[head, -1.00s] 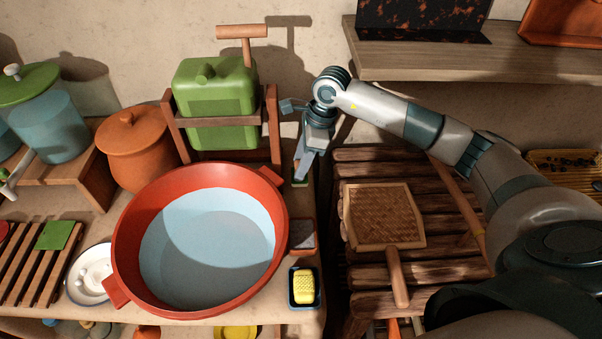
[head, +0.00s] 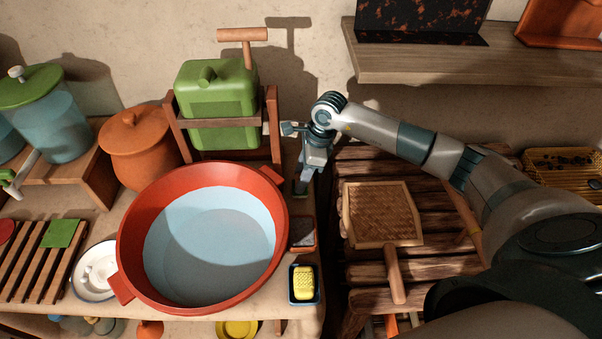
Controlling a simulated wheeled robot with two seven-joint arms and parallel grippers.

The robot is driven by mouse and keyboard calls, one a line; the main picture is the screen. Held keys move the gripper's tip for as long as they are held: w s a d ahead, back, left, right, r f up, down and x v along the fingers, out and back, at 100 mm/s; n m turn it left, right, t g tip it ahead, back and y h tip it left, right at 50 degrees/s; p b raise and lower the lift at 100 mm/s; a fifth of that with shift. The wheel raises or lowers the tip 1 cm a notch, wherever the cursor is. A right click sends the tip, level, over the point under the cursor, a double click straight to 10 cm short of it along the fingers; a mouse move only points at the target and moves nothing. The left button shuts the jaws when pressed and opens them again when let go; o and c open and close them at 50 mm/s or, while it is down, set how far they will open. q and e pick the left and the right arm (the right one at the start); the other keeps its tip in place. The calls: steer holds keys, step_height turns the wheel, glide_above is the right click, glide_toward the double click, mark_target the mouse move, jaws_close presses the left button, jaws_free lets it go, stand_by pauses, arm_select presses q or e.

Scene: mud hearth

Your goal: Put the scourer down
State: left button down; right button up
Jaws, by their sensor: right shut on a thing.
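My right gripper (head: 302,182) is at the back right of the washing counter, pointing down, just right of the green can's wooden stand. It is shut on a small dark green piece, seemingly the scourer (head: 299,189), which shows only partly at the fingertips. The scourer is at or close to the counter top; I cannot tell whether it touches. In front of it is a small red dish (head: 303,247) with a grey inside. My left gripper is out of view.
A large red basin (head: 128,220) with a pale blue inside stands left of the gripper. A yellow sponge (head: 304,281) lies in a blue dish (head: 305,301) at the front. The green can (head: 216,95) stands behind. Right of the counter is a slatted table with a woven paddle (head: 383,213).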

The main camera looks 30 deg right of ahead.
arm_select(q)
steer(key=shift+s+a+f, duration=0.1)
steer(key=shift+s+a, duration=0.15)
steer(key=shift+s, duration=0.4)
arm_select(e)
steer(key=shift+w+f, duration=0.1)
steer(key=shift+f, duration=0.1)
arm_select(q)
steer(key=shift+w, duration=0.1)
arm_select(e)
steer(key=shift+f, duration=0.1)
steer(key=o, duration=0.9)
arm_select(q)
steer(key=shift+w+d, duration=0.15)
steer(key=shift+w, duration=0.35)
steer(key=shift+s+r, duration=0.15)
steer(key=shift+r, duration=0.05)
